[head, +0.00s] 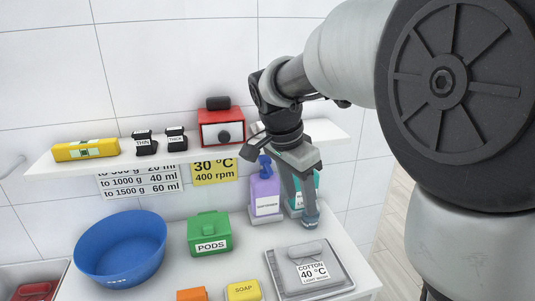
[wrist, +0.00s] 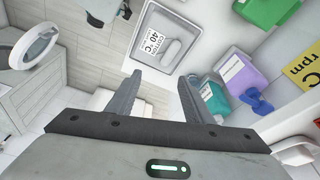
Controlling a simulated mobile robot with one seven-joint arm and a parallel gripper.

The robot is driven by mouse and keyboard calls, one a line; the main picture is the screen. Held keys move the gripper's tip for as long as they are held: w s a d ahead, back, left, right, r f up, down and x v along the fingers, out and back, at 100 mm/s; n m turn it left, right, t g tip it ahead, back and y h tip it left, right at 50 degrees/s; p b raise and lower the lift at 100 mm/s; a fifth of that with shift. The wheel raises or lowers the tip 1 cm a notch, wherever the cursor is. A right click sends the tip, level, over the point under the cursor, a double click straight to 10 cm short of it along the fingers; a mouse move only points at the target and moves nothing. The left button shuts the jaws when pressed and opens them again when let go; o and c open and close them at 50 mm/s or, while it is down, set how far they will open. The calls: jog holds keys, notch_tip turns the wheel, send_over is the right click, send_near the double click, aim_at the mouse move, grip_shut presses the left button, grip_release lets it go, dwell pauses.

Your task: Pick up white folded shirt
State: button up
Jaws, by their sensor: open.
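I cannot pick out a white folded shirt for certain in either view. A pale, flat shape (wrist: 118,103) shows low down past my fingers in the wrist view, but what it is I cannot tell. My gripper (head: 309,220) points down near the back edge of a grey tray or panel (head: 345,262) labelled "COTTON 40 °C", which also shows in the wrist view (wrist: 146,30). In the wrist view my gripper (wrist: 161,77) has its two fingers spread apart with nothing held between them.
A purple bottle (head: 265,193) and a teal bottle (head: 293,203) stand close by my fingers. A green PODS box (head: 209,226), blue bowl (head: 120,245) and yellow soap (head: 243,291) are on the counter. A shelf (head: 75,167) with a red box (head: 222,114) is above.

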jog(key=w+a+f+m+h, duration=0.2)
jog(key=w+a+f+m, duration=0.1)
jog(key=w+f, duration=0.2)
jog(key=m+b, duration=0.1)
jog(key=b, duration=0.1)
send_over(304, 247)
jog(key=a, duration=0.3)
jog(key=shift+g, duration=0.3)
jog(key=f, duration=1.2)
jog(key=shift+w+d, duration=0.25)
jog(key=x, duration=0.5)
jog(key=shift+s, duration=0.4)
jog(key=shift+d+f, duration=0.15)
jog(key=shift+f, duration=0.05)
jog(key=shift+f+b, duration=0.25)
jog(key=shift+b, duration=0.35)
grip_shut()
